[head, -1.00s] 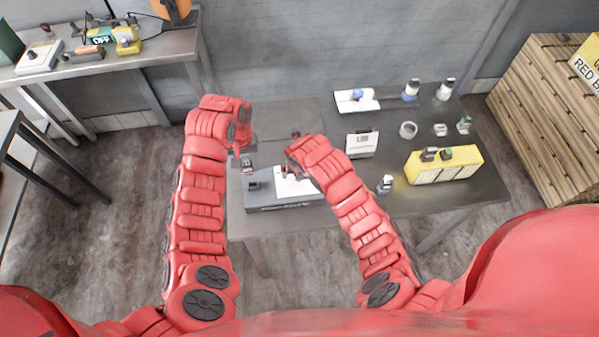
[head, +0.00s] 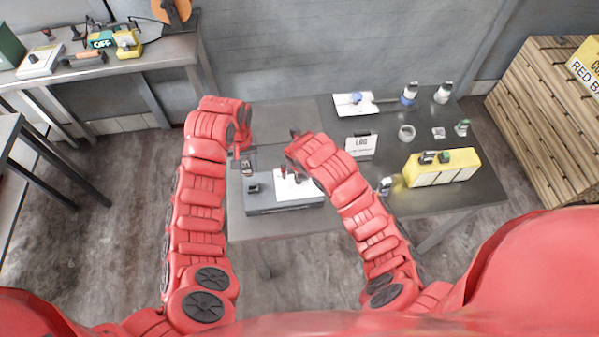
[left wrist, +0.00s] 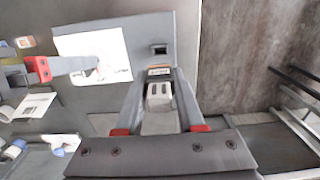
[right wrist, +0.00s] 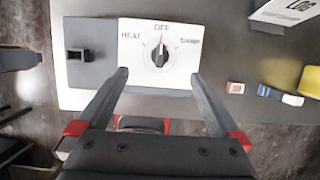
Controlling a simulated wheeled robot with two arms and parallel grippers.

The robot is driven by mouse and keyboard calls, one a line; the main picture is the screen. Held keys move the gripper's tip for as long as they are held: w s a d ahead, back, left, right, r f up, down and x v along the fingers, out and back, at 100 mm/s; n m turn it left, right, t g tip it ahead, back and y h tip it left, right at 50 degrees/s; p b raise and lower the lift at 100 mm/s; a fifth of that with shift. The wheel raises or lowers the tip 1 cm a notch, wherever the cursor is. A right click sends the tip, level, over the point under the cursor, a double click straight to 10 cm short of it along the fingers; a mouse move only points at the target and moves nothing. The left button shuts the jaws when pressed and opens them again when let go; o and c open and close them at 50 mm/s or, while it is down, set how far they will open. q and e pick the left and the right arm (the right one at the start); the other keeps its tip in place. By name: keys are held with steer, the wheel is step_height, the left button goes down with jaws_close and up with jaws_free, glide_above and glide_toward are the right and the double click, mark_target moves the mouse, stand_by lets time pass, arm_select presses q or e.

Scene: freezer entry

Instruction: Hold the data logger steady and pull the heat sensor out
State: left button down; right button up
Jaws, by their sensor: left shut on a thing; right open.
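A grey box (head: 262,209) with a white panel (head: 291,185) lies near the table's front left. Its panel shows a black dial (right wrist: 160,54) with HEAT and OFF lettering, and a dark socket (right wrist: 78,54) sits beside the panel. My left gripper (left wrist: 160,92) is shut on a small grey device (left wrist: 159,121) at the box's edge. I cannot tell whether this is the data logger or the heat sensor, or whether it touches the box. My right gripper (right wrist: 160,75) is open above the panel, its fingertips either side of the dial's lower end, with nothing visible between them.
A yellow block (head: 440,167) holding small parts is farther right. Several small items and a white board (head: 355,105) lie at the back. Slatted wood (head: 545,110) is beyond the table's right end.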

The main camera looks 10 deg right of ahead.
stand_by(0.3)
steer(key=v, duration=1.2)
steer(key=shift+a, duration=0.1)
stand_by(0.3)
